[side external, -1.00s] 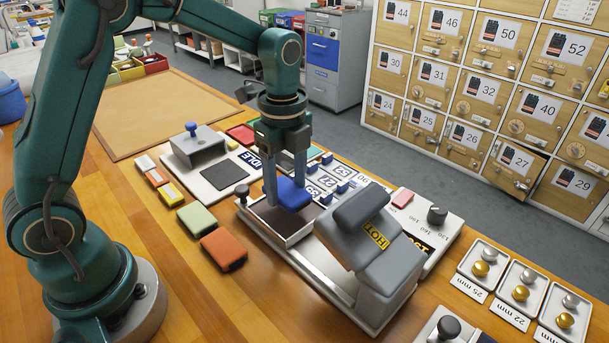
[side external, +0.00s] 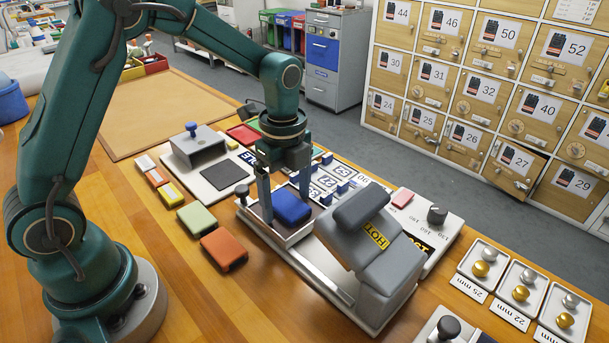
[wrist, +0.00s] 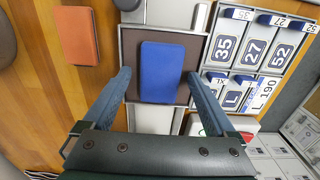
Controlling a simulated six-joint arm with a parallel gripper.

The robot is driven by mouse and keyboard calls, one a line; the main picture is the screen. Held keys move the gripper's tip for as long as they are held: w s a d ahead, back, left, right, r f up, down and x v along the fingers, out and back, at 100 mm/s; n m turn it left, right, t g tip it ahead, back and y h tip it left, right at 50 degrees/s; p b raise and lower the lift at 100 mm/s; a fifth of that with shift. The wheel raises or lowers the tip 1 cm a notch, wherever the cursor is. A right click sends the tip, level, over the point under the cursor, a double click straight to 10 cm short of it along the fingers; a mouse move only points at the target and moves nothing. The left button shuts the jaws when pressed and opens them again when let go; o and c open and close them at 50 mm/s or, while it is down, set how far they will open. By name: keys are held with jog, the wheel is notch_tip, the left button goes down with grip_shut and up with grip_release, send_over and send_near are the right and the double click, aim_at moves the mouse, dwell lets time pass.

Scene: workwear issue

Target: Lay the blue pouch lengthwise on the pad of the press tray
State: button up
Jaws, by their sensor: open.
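The blue pouch (side external: 291,207) lies flat on the dark pad (wrist: 192,54) of the press tray (side external: 256,222). In the wrist view the pouch (wrist: 162,72) sits near the middle of the pad, its long side running along the pad's longer side, with dark pad showing around it. My gripper (side external: 285,200) is open, its fingers apart on either side of the pouch. In the wrist view my gripper (wrist: 162,92) shows a gap between each finger and the pouch. The grey press head (side external: 362,225) marked HOT is tilted up beside the tray.
An orange pouch (side external: 223,249) and a green pouch (side external: 197,220) lie on the wooden bench left of the tray. A control box with a dial (side external: 437,214) is at right, with small trays of metal pieces (side external: 521,293) beyond.

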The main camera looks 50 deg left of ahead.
aim_at(287, 202)
notch_tip(287, 202, up, 11)
jog(key=s+n+t, duration=0.5)
jog(key=s+n, duration=0.9)
jog(key=n, duration=0.4)
jog(key=shift+s+r+t, duration=0.2)
jog(key=shift+s+t, duration=0.05)
jog(key=shift+t, duration=0.05)
